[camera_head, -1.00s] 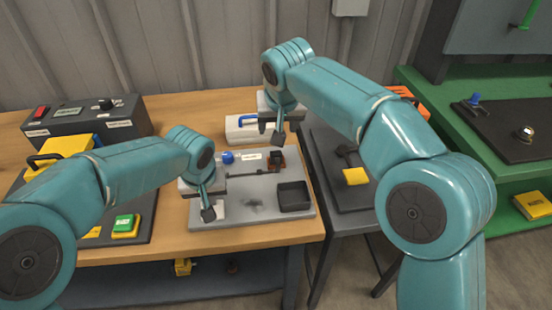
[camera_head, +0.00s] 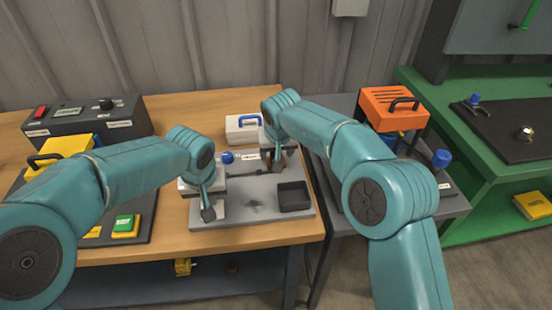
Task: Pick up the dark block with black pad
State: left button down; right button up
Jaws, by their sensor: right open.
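A grey fixture plate (camera_head: 235,208) lies on the wooden bench. The dark block stood near its back right corner a second ago; now my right gripper (camera_head: 274,168) is over that spot and hides most or all of it. My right gripper is open and low, its fingers at the block's place; I cannot tell whether they touch it. My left gripper (camera_head: 208,213) hangs over the left front part of the plate, apart from the block. Its jaw opening is not clear from this angle.
A black square tray (camera_head: 294,197) sits on the plate's right side, close to my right gripper. A blue knob (camera_head: 227,157) is at the back left. A white case with a blue handle (camera_head: 242,128) stands behind. An orange box (camera_head: 392,108) stands on the grey table.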

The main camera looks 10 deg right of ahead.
jog(key=c, duration=1.1)
jog(key=shift+r, duration=0.1)
jog(key=shift+c, duration=0.2)
notch_tip(320, 180, up, 10)
